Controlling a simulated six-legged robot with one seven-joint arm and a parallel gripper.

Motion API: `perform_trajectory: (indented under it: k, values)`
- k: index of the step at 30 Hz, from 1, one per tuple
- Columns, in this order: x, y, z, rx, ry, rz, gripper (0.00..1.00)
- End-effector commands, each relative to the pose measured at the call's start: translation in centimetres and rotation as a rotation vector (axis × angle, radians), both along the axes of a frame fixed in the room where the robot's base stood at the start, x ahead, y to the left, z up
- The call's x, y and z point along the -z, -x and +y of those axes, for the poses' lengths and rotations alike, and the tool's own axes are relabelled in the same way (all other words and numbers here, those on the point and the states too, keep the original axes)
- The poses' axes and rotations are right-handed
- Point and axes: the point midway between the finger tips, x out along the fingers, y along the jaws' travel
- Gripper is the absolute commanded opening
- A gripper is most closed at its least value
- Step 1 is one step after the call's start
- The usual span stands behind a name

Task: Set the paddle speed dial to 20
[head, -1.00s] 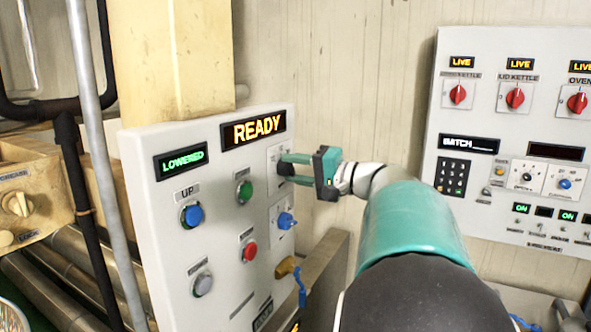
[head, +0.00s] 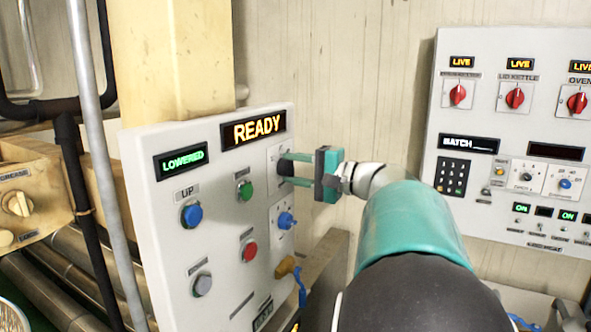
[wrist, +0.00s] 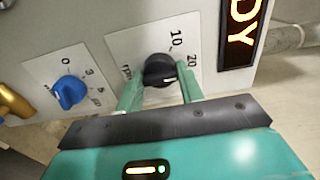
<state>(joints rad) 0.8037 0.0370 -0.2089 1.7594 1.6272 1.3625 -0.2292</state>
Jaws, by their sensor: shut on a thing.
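The paddle speed dial is a black round knob (wrist: 160,69) on a white plate marked rpm, with 10 and 20 printed on its scale in the wrist view. A short white mark shows low on the knob, on the side facing my gripper; I cannot tell which number it points to. My gripper (wrist: 160,84) has its two green fingers shut on the dial, one on each side. In the head view my gripper (head: 281,168) reaches the right edge of the panel, and the dial (head: 285,168) is partly hidden between the fingers.
A blue dial (wrist: 70,90) sits beside the black one on the same panel. The READY display (head: 253,130), a blue UP button (head: 191,214), a green button (head: 244,190) and a red button (head: 249,251) are close by. A second control panel (head: 475,130) stands at right.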

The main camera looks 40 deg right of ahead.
Motion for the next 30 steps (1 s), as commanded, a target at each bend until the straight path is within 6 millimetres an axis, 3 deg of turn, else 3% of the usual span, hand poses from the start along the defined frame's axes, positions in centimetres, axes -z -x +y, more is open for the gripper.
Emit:
perform_trajectory:
  k: [1, 3, 4, 16, 20, 30]
  values:
    - [0.0, 0.1, -0.1, 0.001, 0.000, 0.001, 0.43]
    - [0.0, 0.1, -0.1, 0.001, 0.000, 0.000, 0.57]
    - [0.0, 0.0, 0.0, 0.001, 0.000, 0.000, 0.59]
    - [0.0, 0.8, -0.4, 0.003, 0.001, 0.000, 0.59]
    - [0.0, 2.8, -1.1, 0.005, 0.001, 0.000, 0.59]
    - [0.0, 9.8, -3.6, 0.004, 0.001, 0.001, 0.59]
